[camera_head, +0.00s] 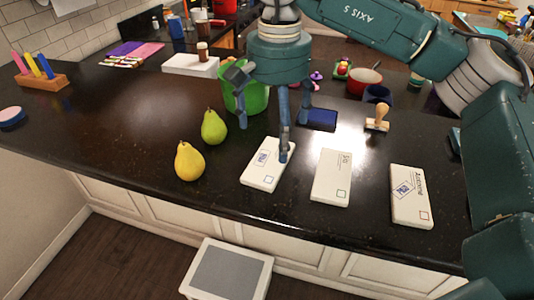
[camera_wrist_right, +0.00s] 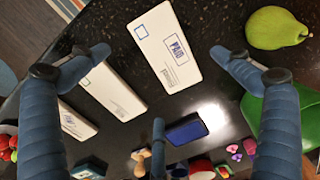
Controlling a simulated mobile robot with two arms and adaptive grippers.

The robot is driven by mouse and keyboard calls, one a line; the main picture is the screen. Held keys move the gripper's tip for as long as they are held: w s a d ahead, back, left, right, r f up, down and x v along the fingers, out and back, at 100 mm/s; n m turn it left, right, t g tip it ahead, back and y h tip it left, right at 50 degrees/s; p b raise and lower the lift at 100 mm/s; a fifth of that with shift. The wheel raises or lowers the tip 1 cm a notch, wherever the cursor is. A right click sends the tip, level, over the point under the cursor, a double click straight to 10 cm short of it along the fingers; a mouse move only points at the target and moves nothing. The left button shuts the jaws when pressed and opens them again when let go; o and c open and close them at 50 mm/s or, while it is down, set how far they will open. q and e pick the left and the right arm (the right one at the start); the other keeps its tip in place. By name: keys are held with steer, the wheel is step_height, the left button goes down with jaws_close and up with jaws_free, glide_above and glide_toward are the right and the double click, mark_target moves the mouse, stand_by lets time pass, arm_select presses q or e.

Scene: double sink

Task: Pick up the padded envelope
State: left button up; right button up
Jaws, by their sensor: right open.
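Three thick white envelopes lie flat in a row on the dark counter: a left one (camera_head: 256,171), a middle one (camera_head: 331,177) and a right one (camera_head: 410,196). I cannot tell which is the padded envelope. My right gripper (camera_head: 274,132) is open and empty, pointing down over the left envelope. One finger hides part of that envelope's right side. In the right wrist view the gripper's fingers (camera_wrist_right: 158,68) spread around the left envelope (camera_wrist_right: 163,48), which bears a blue PAID stamp. The middle envelope (camera_wrist_right: 112,92) lies beside it. My left gripper is not in view.
Two pears, yellow (camera_head: 189,162) and green (camera_head: 213,127), stand left of the gripper. A green container (camera_head: 255,97) stands behind it. A blue pad (camera_head: 322,117) and wooden stamp (camera_head: 377,118) lie behind the envelopes. The counter's front edge is close to them.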

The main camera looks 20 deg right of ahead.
mark_target(277, 160)
steer(key=shift+s+f, duration=0.1)
steer(key=shift+f, duration=0.85)
steer(key=shift+f+p, duration=0.3)
steer(key=f, duration=0.1)
steer(key=f+p, duration=0.1)
steer(key=f, duration=0.1)
steer(key=f+p, duration=0.1)
steer(key=shift+w+d+f, duration=0.2)
steer(key=shift+w+d, duration=0.05)
steer(key=shift+w, duration=0.15)
steer(key=shift+f, duration=0.35)
steer(key=shift+c, duration=0.8)
steer(key=c, duration=0.5)
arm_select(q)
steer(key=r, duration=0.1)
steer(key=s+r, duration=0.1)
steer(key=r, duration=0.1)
arm_select(e)
steer(key=c, duration=0.5)
